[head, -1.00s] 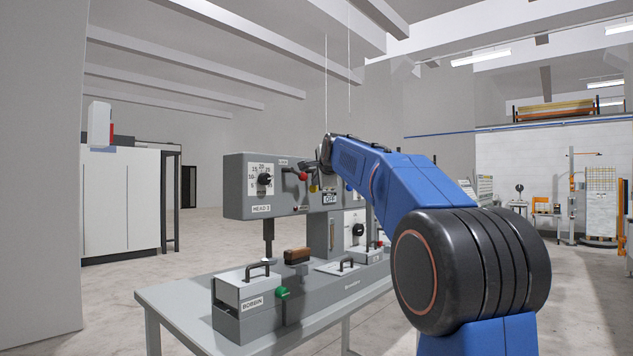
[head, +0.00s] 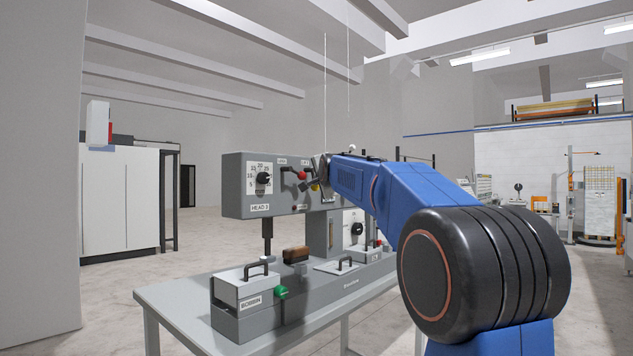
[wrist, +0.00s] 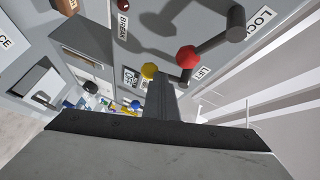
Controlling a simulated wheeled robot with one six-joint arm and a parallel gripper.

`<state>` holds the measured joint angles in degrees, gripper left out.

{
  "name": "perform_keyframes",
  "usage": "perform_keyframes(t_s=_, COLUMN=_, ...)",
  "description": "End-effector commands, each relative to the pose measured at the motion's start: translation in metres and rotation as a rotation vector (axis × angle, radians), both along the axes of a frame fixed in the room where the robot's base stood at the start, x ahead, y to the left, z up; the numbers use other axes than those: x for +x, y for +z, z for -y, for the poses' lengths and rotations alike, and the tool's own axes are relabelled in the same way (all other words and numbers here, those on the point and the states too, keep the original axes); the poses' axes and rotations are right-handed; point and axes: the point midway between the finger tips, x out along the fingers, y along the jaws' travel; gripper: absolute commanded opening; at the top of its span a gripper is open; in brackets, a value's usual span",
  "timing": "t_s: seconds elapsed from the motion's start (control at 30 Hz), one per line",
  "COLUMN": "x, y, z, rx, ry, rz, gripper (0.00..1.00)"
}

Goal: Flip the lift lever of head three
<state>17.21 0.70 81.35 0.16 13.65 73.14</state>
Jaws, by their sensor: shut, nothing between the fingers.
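The grey machine head marked HEAD 3 (head: 238,210) has a dial and levers on its front. A red knob (wrist: 187,57) ends the dark lever at the LOCK label, close to the LIFT label (wrist: 201,75). A yellow knob (wrist: 150,71) sits just left of my fingertips in the wrist view; its stem is hidden by my gripper. In the head view the red knob (head: 302,175) and yellow knob (head: 315,187) are close together beside my gripper. My gripper (wrist: 161,78) is shut and empty at these knobs; I cannot tell whether it touches the yellow one.
A grey table (head: 165,302) carries the machine base. A bobbin box (head: 240,285) with a black handle, a green knob (head: 281,292) and a brown block (head: 296,254) sit below the head. Another dial panel (head: 355,225) stands behind. Floor to the left is clear.

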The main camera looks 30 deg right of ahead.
Motion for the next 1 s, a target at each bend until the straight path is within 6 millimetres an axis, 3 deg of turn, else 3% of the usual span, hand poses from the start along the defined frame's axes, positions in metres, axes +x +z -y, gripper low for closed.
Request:
perform_keyframes(t_s=0.47, x=0.0022, y=-0.0033, z=0.005, rx=-0.028, ry=-0.001, rz=0.009, gripper=0.0)
perform_keyframes(t_s=1.0, x=0.0035, y=-0.005, z=0.0072, rx=-0.191, ry=-0.002, rz=0.065, gripper=0.0)
